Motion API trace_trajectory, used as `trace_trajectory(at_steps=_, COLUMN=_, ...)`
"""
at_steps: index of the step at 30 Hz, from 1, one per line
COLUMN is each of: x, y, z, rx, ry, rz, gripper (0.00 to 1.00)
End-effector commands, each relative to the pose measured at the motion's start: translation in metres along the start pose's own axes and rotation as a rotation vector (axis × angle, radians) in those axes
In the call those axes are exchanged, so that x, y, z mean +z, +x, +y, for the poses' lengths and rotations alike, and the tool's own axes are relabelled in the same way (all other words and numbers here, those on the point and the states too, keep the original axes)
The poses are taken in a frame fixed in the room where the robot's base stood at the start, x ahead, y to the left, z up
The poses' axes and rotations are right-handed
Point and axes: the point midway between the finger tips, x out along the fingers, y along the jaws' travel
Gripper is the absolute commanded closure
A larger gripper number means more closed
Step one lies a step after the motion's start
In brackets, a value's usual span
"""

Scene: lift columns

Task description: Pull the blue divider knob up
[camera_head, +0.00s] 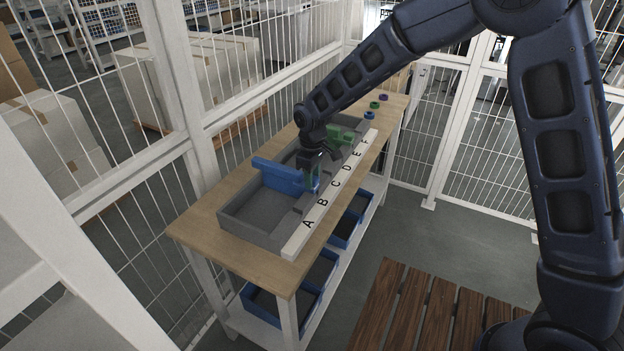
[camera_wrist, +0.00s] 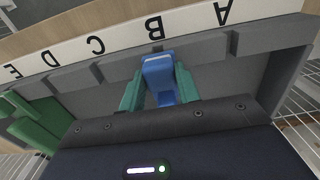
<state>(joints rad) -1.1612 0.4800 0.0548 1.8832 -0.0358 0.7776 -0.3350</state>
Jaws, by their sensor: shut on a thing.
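The blue divider (camera_head: 278,177) stands across the grey tray (camera_head: 240,232) near the letter B and appears raised above the tray walls. Its blue knob (camera_wrist: 159,72) shows in the wrist view between the two green fingertips. My gripper (camera_head: 313,179) is shut on the knob at the lettered side of the tray; it also shows in the wrist view (camera_wrist: 157,88). The divider's lower edge is hidden by the tray wall and my fingers.
A white strip lettered A to F (camera_head: 318,212) runs along the tray's front. A green divider (camera_head: 341,135) is farther along the tray. Small coloured rings, one blue (camera_head: 369,115), lie at the table's far end. Wire fencing stands behind the table.

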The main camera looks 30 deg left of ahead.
Motion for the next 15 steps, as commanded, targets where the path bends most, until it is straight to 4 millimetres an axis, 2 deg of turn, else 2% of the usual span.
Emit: trace_trajectory(at_steps=15, x=0.0001, y=-0.0115, z=-0.0004, rx=0.000, ry=0.000, rz=-0.001, gripper=0.82)
